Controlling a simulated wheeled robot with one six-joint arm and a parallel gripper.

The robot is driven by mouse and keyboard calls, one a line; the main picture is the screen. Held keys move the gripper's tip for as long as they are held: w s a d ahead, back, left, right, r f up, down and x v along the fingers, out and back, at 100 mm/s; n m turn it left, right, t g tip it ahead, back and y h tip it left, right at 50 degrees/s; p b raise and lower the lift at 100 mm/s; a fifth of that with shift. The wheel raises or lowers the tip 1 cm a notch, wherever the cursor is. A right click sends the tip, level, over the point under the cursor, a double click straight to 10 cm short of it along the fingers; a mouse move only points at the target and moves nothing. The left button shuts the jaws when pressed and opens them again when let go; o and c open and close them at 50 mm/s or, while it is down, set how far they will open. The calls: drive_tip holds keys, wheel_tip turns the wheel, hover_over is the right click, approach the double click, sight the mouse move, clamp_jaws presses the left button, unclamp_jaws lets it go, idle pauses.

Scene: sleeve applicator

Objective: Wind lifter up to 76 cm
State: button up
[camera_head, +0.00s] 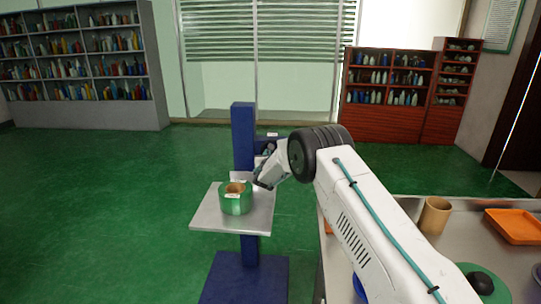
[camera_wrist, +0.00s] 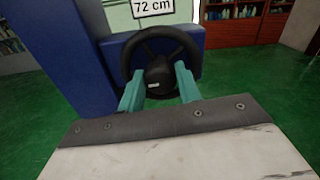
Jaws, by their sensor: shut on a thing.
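The lifter is a dark blue column (camera_head: 243,140) on a blue base (camera_head: 246,279), with a grey platform (camera_head: 208,217) partway up. A black handwheel (camera_wrist: 161,34) is on the column's side in the wrist view. A white sign above it (camera_wrist: 152,7) reads 72 cm. My gripper (camera_wrist: 158,82) has its two teal fingers on either side of the wheel's hub and is shut on the wheel. In the head view my gripper (camera_head: 263,180) is beside the column, above the platform's right edge, and largely hides the wheel.
A green roll (camera_head: 235,204) with a brown core stands on the platform. At right, a grey table (camera_head: 462,238) holds a brown cup (camera_head: 434,216) and an orange tray (camera_head: 514,226). Shelves (camera_head: 80,60) and red cabinets (camera_head: 388,122) stand behind. The green floor at left is clear.

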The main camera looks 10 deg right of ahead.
drive_tip(key=shift+f+n, duration=0.2)
drive_tip(key=shift+n, duration=5.65)
drive_tip(key=shift+f+n, duration=0.2)
drive_tip(key=shift+n, duration=5.6)
drive_tip(key=shift+f+n, duration=0.2)
drive_tip(key=shift+n, duration=5.65)
drive_tip(key=o, duration=1)
drive_tip(key=shift+a, duration=0.1)
drive_tip(key=shift+c, duration=0.2)
drive_tip(key=shift+r, duration=0.1)
